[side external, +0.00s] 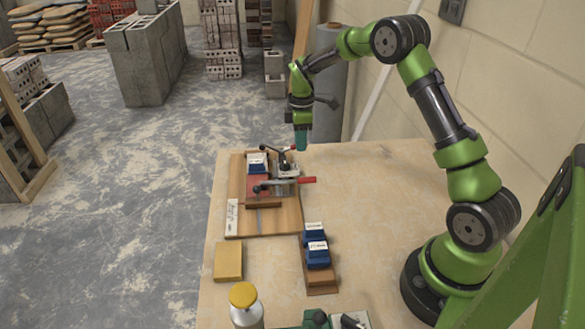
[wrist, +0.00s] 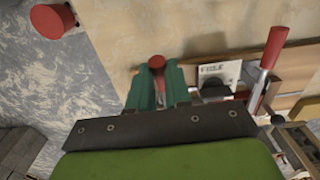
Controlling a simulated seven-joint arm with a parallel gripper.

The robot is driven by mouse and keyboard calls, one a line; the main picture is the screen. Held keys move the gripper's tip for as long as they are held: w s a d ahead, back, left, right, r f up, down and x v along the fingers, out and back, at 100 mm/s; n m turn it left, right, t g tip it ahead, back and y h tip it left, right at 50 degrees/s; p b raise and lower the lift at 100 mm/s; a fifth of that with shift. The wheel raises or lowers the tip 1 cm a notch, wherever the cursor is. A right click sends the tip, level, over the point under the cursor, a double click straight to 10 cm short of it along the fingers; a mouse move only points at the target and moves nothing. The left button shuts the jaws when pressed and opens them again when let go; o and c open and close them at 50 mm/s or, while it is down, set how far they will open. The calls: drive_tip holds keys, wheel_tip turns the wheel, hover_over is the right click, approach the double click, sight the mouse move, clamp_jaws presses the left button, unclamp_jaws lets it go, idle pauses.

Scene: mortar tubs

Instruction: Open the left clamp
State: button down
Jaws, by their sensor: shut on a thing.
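Two toggle clamps sit on a wooden fixture board (side external: 290,217) in the side view. The far clamp (side external: 287,166) has a dark arm and stands just below my gripper. The near clamp (side external: 275,184) has a red handle (side external: 307,180) lying flat and pointing right; a red handle also shows at right in the wrist view (wrist: 273,47). My gripper (side external: 301,146) points down at the far clamp's handle end. In the wrist view, its green fingers (wrist: 156,88) are shut on a red handle (wrist: 156,62). I cannot tell which clamp is called left.
Blue-and-white blocks sit in the fixture (side external: 257,162) and on a wooden strip (side external: 321,284) nearer the camera. A yellow block (side external: 228,261) and a yellow-capped bottle (side external: 243,295) stand at front left. A red cylinder (wrist: 52,20) shows in the wrist view. The table right of the fixture is clear.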

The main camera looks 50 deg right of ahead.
drive_tip(key=shift+w+a+r, duration=0.1)
drive_tip(key=shift+w+r, duration=0.05)
drive_tip(key=shift+r, duration=0.05)
drive_tip(key=shift+w+a+r, duration=0.15)
drive_tip(key=shift+r, duration=0.4)
drive_tip(key=shift+w+a+r, duration=0.2)
drive_tip(key=shift+r, duration=0.15)
idle(0.5)
drive_tip(key=shift+w+a+r, duration=0.2)
drive_tip(key=shift+a+r, duration=0.05)
drive_tip(key=shift+r, duration=0.1)
drive_tip(key=c, duration=1)
unclamp_jaws()
drive_tip(key=shift+c, duration=0.2)
drive_tip(key=shift+d, duration=0.1)
